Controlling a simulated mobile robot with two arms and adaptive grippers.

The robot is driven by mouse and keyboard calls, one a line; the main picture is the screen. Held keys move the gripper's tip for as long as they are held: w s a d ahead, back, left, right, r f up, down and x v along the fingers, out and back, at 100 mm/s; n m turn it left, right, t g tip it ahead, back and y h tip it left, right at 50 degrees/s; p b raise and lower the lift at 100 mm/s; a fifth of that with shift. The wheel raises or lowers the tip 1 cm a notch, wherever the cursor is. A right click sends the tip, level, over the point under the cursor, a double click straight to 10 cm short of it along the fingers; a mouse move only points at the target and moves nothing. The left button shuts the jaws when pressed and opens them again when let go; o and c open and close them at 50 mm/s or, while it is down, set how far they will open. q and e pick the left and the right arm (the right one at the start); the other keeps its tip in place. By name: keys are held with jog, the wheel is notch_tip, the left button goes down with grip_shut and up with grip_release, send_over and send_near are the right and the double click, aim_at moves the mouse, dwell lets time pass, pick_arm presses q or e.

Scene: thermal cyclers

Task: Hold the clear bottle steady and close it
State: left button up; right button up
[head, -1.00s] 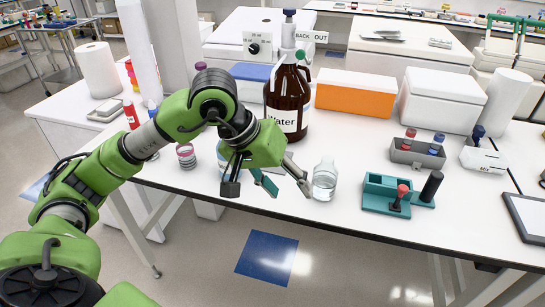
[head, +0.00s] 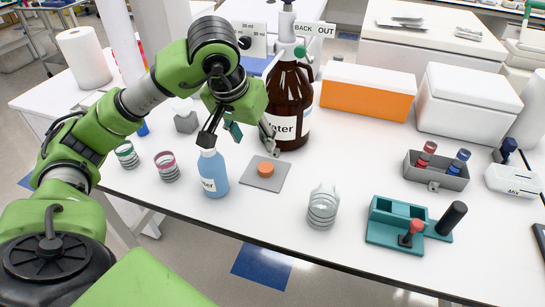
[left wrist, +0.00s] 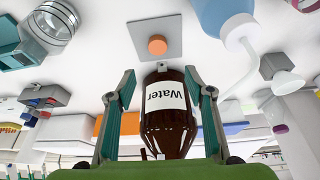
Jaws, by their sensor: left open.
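The clear bottle (head: 323,207) stands upright near the front edge of the table, its neck bare. It also shows at the top left of the left wrist view (left wrist: 52,24). An orange cap (head: 266,169) lies on a grey square pad (head: 252,182), left of the clear bottle. The cap is also top centre in the left wrist view (left wrist: 157,46). My left gripper (head: 237,138) is open and empty, behind and above the cap, with its fingers spread. In the left wrist view the fingertips (left wrist: 158,74) frame the brown bottle beyond. My right gripper is not in view.
A blue-liquid bottle (head: 213,175) stands left of the pad, overlapped by a left finger. A large brown water bottle (head: 287,95) stands close behind the gripper. A teal rack (head: 390,228) and grey tube rack (head: 437,175) are at right. Table between clear bottle and orange box (head: 365,97) is free.

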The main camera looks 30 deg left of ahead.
pick_arm(q)
send_over(266, 169)
jog(key=s, duration=0.2)
jog(key=f, duration=0.7)
jog(key=shift+a+f, duration=0.1)
jog(key=shift+a, duration=0.15)
jog(key=shift+w+f, duration=0.15)
jog(key=shift+f, duration=0.1)
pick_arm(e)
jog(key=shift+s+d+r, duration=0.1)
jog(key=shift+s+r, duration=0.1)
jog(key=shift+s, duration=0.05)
pick_arm(q)
jog(key=shift+p, duration=0.3)
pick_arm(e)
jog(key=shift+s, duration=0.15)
